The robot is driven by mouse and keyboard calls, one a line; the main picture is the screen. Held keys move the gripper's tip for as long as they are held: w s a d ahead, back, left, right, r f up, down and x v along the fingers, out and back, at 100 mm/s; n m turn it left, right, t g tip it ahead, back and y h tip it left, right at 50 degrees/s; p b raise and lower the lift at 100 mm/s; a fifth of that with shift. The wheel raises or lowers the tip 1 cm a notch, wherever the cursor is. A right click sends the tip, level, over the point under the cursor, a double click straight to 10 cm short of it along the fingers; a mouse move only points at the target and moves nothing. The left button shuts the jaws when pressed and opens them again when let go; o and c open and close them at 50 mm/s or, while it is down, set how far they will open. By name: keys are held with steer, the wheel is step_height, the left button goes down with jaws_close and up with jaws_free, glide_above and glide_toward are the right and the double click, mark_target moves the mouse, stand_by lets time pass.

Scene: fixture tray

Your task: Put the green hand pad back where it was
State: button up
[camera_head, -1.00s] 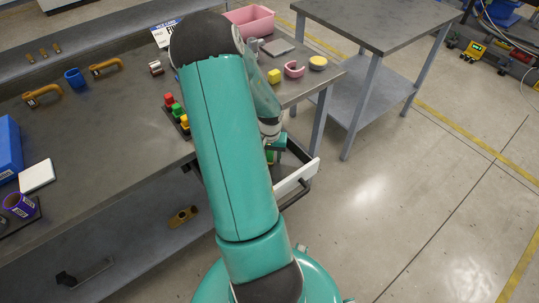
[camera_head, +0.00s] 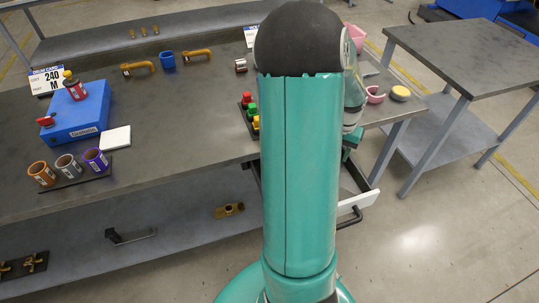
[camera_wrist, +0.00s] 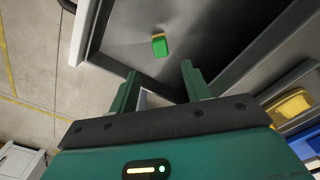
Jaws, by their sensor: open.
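A small green pad with a yellow edge (camera_wrist: 160,46) lies on the dark grey floor of an open drawer (camera_wrist: 210,25) in the wrist view. My gripper (camera_wrist: 160,72) is open and empty, its two green fingers apart and pointing toward the pad. The pad appears beyond the fingertips, between their lines, not touching them. In the head view my arm hides the pad and most of the gripper. The drawer's white front (camera_head: 357,202) shows to the right of my arm, pulled out below the bench.
A dark holder with red, green and yellow pieces (camera_head: 250,112) stands on the bench (camera_head: 190,120), left of my arm. A pink ring (camera_head: 375,95) and a round yellow-topped thing (camera_head: 400,93) sit at the right end. A yellow thing (camera_wrist: 288,105) lies beside the drawer. A side table (camera_head: 470,55) stands right.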

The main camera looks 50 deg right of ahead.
steer(key=w+a+r+n+t, duration=0.1)
steer(key=w+a+r+n, duration=0.1)
steer(key=w+a+r, duration=0.35)
steer(key=w+a+r+n+t, duration=0.1)
steer(key=w+a+r+n, duration=0.15)
steer(key=a, duration=0.65)
steer(key=w+a+r+n+t, duration=0.1)
steer(key=w+a+r+n, duration=0.1)
steer(key=w+a+r, duration=0.4)
steer(key=s+a+r+n+t, duration=0.1)
steer(key=s+a+r+n, duration=0.1)
steer(key=a, duration=0.5)
steer(key=s+a+r+n, duration=0.2)
steer(key=a+r+n, duration=0.1)
steer(key=a, duration=0.4)
steer(key=s+a+r+n+t, duration=0.1)
steer(key=s+a+r+n, duration=0.2)
steer(key=a, duration=0.5)
steer(key=shift+r+t, duration=0.15)
steer(key=shift+t, duration=0.15)
steer(key=shift+c, duration=1.3)
steer(key=shift+d, duration=0.1)
